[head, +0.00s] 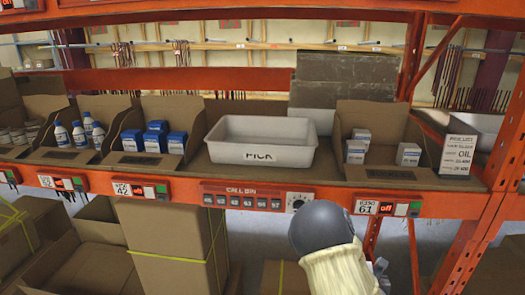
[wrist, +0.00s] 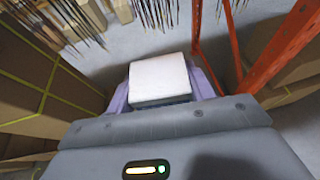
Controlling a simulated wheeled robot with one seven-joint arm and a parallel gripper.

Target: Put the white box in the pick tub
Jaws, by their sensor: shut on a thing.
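The white box (wrist: 160,78) shows in the wrist view, held between the fingers of my gripper (wrist: 161,88), which is shut on it. In the head view my arm is at the bottom right of centre, below the shelf, and the gripper's fingers and the held box cannot be made out there. The pick tub (head: 262,145), a white open tub with a PICK label, stands on the shelf at the middle, above and left of my arm. No items show inside it, though its floor is partly hidden.
A cardboard bin with several white boxes (head: 357,146) is right of the tub. A bin of blue boxes (head: 156,137) and one of bottles (head: 79,133) are to its left. The orange shelf edge (head: 120,185) runs above my arm. Cardboard boxes (head: 165,240) fill the lower left.

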